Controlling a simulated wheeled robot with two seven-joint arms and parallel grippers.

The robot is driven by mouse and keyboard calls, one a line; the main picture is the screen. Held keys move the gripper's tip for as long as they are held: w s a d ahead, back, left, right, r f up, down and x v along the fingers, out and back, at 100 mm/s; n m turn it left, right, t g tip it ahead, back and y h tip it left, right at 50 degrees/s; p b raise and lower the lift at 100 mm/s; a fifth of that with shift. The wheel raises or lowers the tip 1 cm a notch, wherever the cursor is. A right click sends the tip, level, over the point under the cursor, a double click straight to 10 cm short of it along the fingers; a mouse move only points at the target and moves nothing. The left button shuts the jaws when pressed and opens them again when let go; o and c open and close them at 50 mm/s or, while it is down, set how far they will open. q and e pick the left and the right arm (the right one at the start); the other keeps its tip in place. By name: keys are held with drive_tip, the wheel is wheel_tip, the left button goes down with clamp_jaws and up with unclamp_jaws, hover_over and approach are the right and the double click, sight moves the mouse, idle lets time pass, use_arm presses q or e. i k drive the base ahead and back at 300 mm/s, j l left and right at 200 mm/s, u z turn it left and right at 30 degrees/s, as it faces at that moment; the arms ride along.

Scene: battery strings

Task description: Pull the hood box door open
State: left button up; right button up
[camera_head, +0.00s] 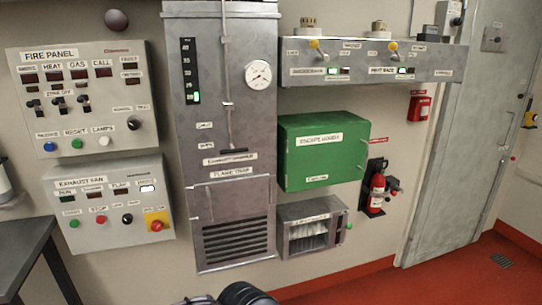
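The hood box (322,152) is a green box on the wall right of the tall grey metal cabinet. Its front carries a white label that seems to read "ESCAPE HOODS" and a smaller label below. Its front door looks shut, and the inside is hidden. A small light fitting, perhaps a handle or latch, shows near the right edge of its front. Neither of my grippers can be made out in the view. A dark rounded part of mine shows at the bottom edge, well below the box.
A grey dispenser box (312,231) hangs just below the hood box, and a grey switch panel (370,63) is above. A red extinguisher (377,192) is close on the right. The tall cabinet (232,205) stands left. A dark table (30,250) is at lower left.

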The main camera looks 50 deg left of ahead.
sight(316, 157)
drive_tip(key=u, duration=1.4)
